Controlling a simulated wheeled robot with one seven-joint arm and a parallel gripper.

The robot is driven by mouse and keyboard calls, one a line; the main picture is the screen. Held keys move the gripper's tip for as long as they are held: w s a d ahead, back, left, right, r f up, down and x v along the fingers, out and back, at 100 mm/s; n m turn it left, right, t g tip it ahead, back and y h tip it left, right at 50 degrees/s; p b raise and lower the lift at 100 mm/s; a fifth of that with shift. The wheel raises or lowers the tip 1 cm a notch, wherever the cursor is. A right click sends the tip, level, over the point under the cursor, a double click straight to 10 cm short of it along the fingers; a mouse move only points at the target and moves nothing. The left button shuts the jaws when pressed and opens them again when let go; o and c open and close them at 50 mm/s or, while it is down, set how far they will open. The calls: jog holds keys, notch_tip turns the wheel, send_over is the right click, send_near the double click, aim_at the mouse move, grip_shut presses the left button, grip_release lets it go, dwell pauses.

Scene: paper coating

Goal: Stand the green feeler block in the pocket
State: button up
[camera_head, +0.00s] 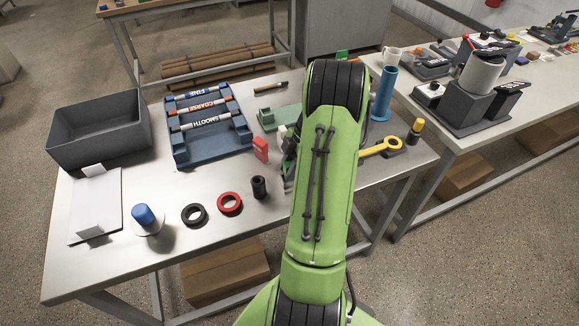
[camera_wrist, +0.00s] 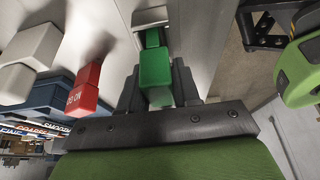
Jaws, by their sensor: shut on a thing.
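In the wrist view my gripper (camera_wrist: 157,72) is shut on the green feeler block (camera_wrist: 156,66), which sits between its two dark fingers. A narrower green piece (camera_wrist: 152,38) shows just beyond the block; I cannot tell whether it is part of it. In the head view my arm hides the block and most of the gripper. A red block (camera_head: 260,149) stands on the table left of my gripper; it also shows in the wrist view (camera_wrist: 83,88). I cannot make out the pocket clearly in either view.
A blue tube (camera_head: 383,94) stands right.

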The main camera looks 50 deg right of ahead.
jog(key=shift+f, duration=0.2)
jog(key=o, duration=1.1)
jog(key=shift+r, duration=0.1)
jog(key=p+v, duration=0.5)
jog(key=v, duration=1)
jog(key=shift+s+d+r, duration=0.15)
jog(key=shift+r, duration=0.15)
